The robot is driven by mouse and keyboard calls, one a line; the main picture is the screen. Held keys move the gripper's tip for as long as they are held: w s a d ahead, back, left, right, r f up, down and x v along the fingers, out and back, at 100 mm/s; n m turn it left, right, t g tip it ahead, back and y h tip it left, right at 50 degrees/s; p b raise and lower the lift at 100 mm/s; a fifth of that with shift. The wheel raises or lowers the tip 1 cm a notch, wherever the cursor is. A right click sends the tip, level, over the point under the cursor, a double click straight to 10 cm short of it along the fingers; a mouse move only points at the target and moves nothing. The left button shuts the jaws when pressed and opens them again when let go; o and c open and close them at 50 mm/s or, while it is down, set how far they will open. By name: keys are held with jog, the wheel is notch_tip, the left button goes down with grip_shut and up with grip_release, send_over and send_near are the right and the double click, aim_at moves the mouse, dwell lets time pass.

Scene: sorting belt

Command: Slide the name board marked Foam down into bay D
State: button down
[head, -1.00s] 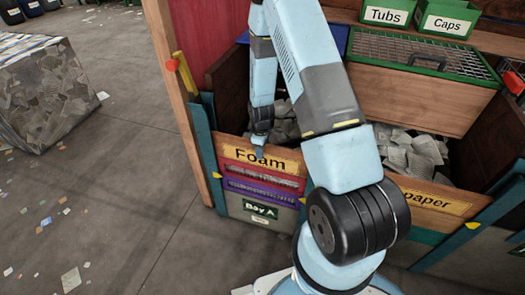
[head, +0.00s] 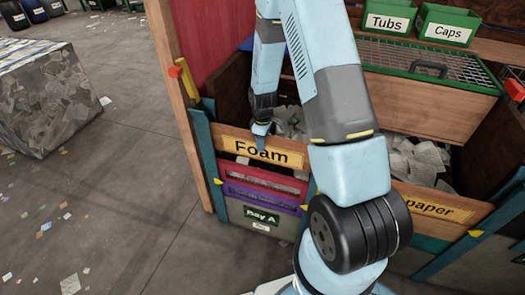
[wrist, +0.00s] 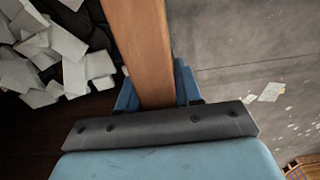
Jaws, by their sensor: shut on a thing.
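The wooden name board marked Foam (head: 230,145), with a yellow label, stands across the front of the bay marked Bay A (head: 262,217). A dark gap shows between its lower edge and the red slat (head: 262,177). My gripper (head: 262,133) is shut on the board's top edge, near its middle. In the wrist view the board (wrist: 138,45) runs up from between the blue fingers (wrist: 157,95). The ends of the board are close to the teal posts; I cannot tell whether they are still in the slots. No sign for bay D is readable.
A purple slat (head: 262,196) lies under the red one. Waste pieces (head: 415,160) fill the bays behind. A board ending in "paper" (head: 430,204) fronts the bay at right. Green Tubs (head: 386,20) and Caps (head: 447,30) bins stand above. Open floor lies left.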

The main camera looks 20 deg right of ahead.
notch_tip(320, 180, up, 26)
dwell(0.8)
jog(key=shift+s, duration=0.1)
